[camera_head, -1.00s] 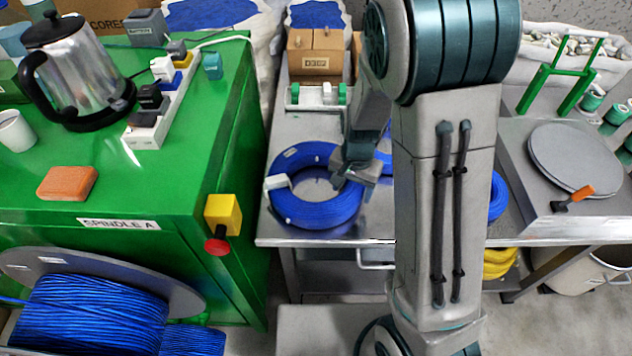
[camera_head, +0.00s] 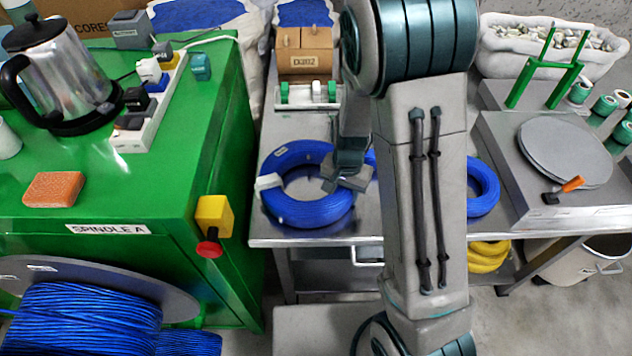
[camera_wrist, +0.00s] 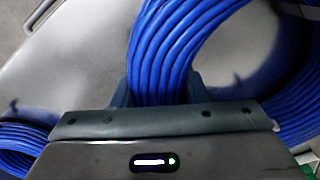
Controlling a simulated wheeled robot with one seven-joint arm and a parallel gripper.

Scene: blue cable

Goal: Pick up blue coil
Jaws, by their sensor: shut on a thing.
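A blue coil (camera_head: 297,213) of cable with a white tag lies at the left of the metal table, near its front edge. My gripper (camera_head: 347,180) is at the coil's right side. In the wrist view my gripper (camera_wrist: 158,92) is shut with a finger on each side of the blue strands (camera_wrist: 172,50). I cannot tell whether the coil is clear of the tabletop. A second blue coil (camera_head: 486,190) lies farther right, partly hidden by my arm.
The metal table (camera_head: 310,238) has a small rack (camera_head: 306,95) and cardboard box (camera_head: 303,62) behind the coil. A green cabinet (camera_head: 235,110) with a yellow-and-red switch (camera_head: 213,218) stands close on the left. A grey disc (camera_head: 565,153) is at right. Yellow coils (camera_head: 488,256) are below.

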